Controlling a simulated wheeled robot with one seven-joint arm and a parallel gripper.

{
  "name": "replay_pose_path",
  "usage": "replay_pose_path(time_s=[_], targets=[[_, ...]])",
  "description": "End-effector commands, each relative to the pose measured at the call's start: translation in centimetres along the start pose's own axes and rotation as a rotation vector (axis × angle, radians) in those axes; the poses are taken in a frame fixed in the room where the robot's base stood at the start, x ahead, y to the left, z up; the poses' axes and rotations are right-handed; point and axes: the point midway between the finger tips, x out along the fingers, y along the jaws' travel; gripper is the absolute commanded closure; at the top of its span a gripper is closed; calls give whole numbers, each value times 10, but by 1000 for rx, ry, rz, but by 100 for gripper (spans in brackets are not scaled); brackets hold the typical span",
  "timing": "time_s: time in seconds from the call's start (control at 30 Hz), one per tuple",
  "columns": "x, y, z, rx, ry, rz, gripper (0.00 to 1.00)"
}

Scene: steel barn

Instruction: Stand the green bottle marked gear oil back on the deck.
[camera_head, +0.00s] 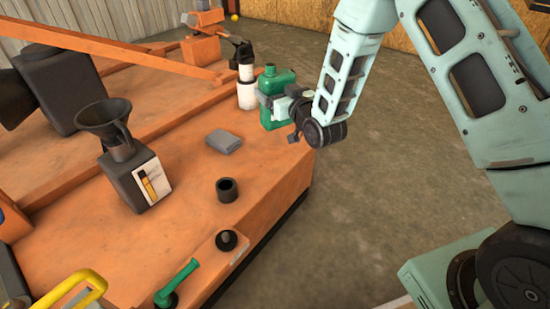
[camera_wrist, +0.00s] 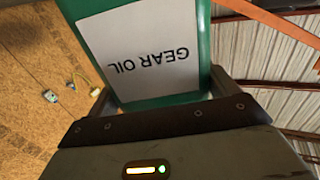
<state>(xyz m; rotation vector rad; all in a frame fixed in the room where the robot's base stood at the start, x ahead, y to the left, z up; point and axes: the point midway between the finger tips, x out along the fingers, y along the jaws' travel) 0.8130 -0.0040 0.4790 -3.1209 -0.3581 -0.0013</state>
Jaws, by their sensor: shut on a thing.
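The green bottle (camera_head: 278,80) is at the far right corner of the orange deck (camera_head: 190,240), upright or nearly so in the head view. My gripper (camera_head: 278,101) is shut around its middle, reaching in from the right. In the wrist view the green bottle (camera_wrist: 204,35) fills the space between the fingers, and its white label (camera_wrist: 140,50) reads GEAR OIL upside down. The bottle's base looks at or just above the deck surface; I cannot tell whether it touches.
A white bottle with a black top (camera_head: 247,92) stands close left of the green bottle.

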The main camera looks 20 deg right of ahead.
Motion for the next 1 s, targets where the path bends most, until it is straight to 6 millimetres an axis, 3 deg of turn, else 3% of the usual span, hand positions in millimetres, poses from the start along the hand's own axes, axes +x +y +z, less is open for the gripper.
replay_pose_path(time_s=[0.17, 0.4, 0.57, 0.8, 1.0], targets=[[3, -4, 18, -1, 3, -8, 64], [2, -4, 58, -1, 3, -8, 64], [3, -4, 68, -1, 5, -7, 64], [3, -4, 98, -1, 4, -7, 64], [3, -4, 99, -1, 5, -7, 64]])
